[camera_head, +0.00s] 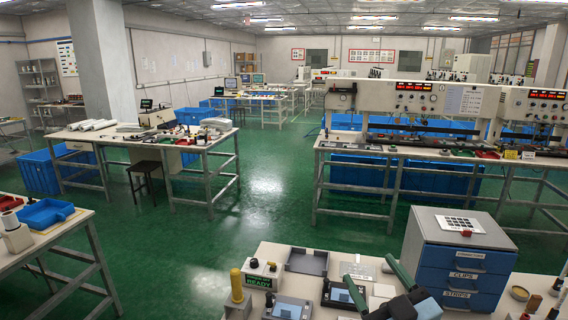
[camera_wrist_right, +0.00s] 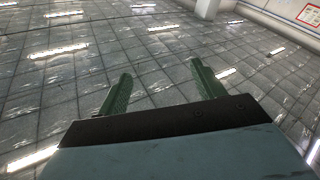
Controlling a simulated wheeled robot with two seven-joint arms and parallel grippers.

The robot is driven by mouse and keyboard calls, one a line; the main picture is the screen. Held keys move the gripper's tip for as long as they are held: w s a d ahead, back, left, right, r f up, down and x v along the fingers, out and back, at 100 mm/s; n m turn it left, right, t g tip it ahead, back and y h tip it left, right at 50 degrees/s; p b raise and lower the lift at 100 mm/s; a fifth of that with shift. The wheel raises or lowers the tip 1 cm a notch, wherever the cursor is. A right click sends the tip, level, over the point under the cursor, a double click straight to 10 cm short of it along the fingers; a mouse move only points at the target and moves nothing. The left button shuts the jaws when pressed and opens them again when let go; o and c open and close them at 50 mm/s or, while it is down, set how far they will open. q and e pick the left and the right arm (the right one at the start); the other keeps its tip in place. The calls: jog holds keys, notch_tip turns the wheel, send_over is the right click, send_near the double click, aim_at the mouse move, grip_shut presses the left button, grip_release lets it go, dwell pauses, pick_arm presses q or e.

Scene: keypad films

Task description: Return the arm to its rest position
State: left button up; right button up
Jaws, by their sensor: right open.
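My right gripper (camera_head: 369,269) is at the bottom of the head view, over the near workbench (camera_head: 335,258). Its two green fingers are apart with nothing between them. In the right wrist view the gripper (camera_wrist_right: 161,69) points up toward the ceiling, and its fingers are spread and empty. Part of my right arm hides some of the bench below it. My left gripper does not show in either view.
A blue drawer cabinet (camera_head: 463,267) stands close to the right of my gripper. A grey tray (camera_head: 307,262), a box reading READY (camera_head: 260,274), a yellow-topped post (camera_head: 237,285) and a device with a screen (camera_head: 292,307) are to its left. Green floor (camera_head: 240,228) lies open beyond.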

jog(key=s+d+f+m+g+h, duration=0.3)
jog(key=s+f+g+h, duration=0.15)
jog(key=f, duration=0.25)
jog(key=s+d+f+m+g+h, duration=0.3)
jog(key=s+d+f, duration=0.15)
jog(key=f, duration=0.35)
jog(key=s+a+f+g+y, duration=0.1)
jog(key=s+f+g, duration=0.3)
jog(key=s, duration=0.5)
jog(key=s+a+f+g, duration=0.1)
jog(key=s+f+g, duration=0.35)
jog(key=s, duration=0.35)
notch_tip(320, 180, down, 28)
jog(key=s+r+g+b, duration=0.1)
jog(key=b, duration=0.4)
jog(key=s+d+f+b, duration=0.1)
jog(key=s+f+b, duration=0.1)
jog(key=s+f, duration=0.6)
jog(key=s+d+f+n+g+b, duration=0.1)
jog(key=s+d+f+b, duration=0.1)
jog(key=s+f, duration=0.7)
notch_tip(320, 180, down, 4)
jog(key=shift+d+f+b, duration=0.1)
jog(key=shift+d+b, duration=0.1)
jog(key=shift+b, duration=0.2)
